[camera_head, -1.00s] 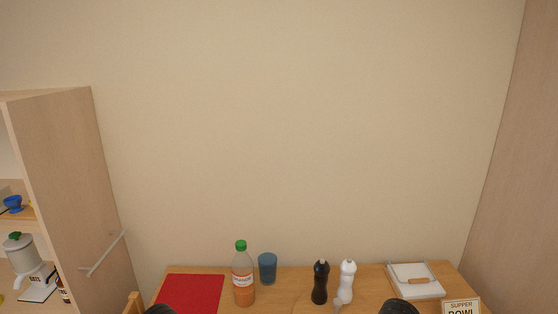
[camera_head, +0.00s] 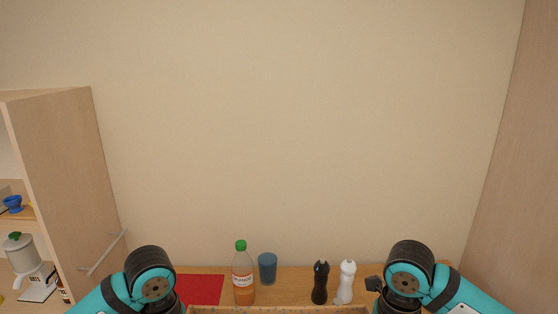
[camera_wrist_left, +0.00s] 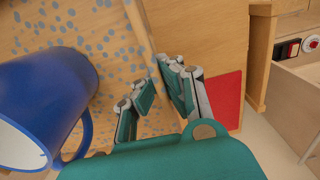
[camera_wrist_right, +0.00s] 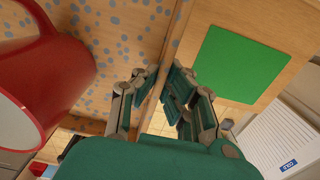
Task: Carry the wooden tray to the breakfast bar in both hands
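The far rim of the wooden tray (camera_head: 280,310) shows at the bottom edge of the head view, between my two raised arms. Its blue-spotted floor shows in the left wrist view (camera_wrist_left: 112,40) and the right wrist view (camera_wrist_right: 125,25). My left gripper (camera_wrist_left: 160,85) is shut on one side wall, a finger on each side of it. My right gripper (camera_wrist_right: 158,85) is shut on the opposite wall in the same way. A blue mug (camera_wrist_left: 45,95) is in the tray by the left wall, and a red mug (camera_wrist_right: 55,75) by the right wall. Both gripper tips are outside the head view.
On the table against the wall are a red mat (camera_head: 203,289), an orange drink bottle (camera_head: 243,275), a blue cup (camera_head: 267,268), a black mill (camera_head: 320,283) and a white mill (camera_head: 346,282). A green mat (camera_wrist_right: 240,68) lies below. A wooden cabinet (camera_head: 65,180) stands at left.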

